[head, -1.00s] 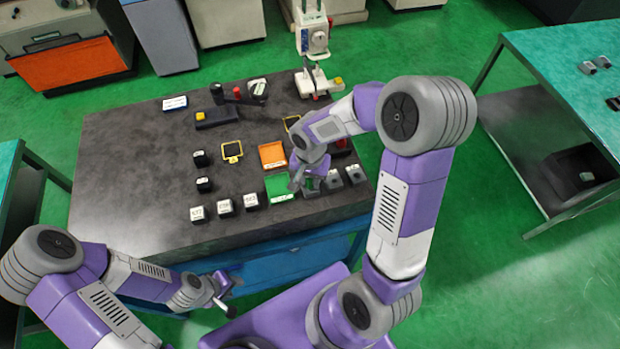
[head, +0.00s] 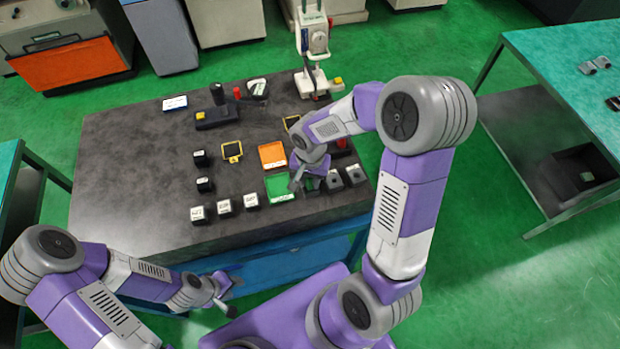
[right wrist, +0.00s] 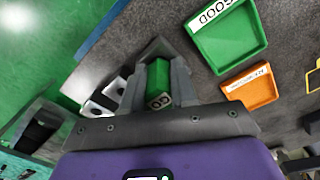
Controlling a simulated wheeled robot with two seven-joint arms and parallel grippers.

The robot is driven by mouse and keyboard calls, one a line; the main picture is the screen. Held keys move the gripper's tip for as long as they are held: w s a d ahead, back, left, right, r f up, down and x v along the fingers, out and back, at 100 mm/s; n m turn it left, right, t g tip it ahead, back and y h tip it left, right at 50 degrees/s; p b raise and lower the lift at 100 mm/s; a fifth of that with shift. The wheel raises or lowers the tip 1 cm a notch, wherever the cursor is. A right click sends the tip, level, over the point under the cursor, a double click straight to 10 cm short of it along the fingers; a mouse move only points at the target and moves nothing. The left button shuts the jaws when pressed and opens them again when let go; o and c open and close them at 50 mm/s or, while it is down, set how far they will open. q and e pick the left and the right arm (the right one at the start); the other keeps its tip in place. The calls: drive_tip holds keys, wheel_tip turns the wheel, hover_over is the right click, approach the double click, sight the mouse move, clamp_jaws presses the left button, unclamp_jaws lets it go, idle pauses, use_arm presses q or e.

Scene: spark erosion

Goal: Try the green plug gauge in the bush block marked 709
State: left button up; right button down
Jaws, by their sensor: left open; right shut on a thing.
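My right gripper (head: 303,181) is low over the front right of the dark table and shut on the green plug gauge (right wrist: 159,78). The gauge stands between the fingers in the right wrist view; its lower end is hidden. A grey block (right wrist: 155,48) shows behind it, partly covered by the fingers; I cannot tell whether the gauge is inside it. Two more grey bush blocks (head: 334,179) (head: 355,175) stand to the right. Their numbers, including 709, are not readable. My left gripper (head: 222,288) is open and empty in front of the table.
A green tray (right wrist: 264,45) marked GOOD and an orange tray (head: 272,154) lie left of the right gripper. Several white-topped dark blocks (head: 224,206) stand at the front. A black stand (head: 216,115) and a white instrument (head: 315,45) are at the back. The table's left side is clear.

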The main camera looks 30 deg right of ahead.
drive_tip(key=shift+r, duration=0.1)
drive_tip(key=shift+r+p, duration=1.8)
drive_tip(key=shift+r, duration=0.65)
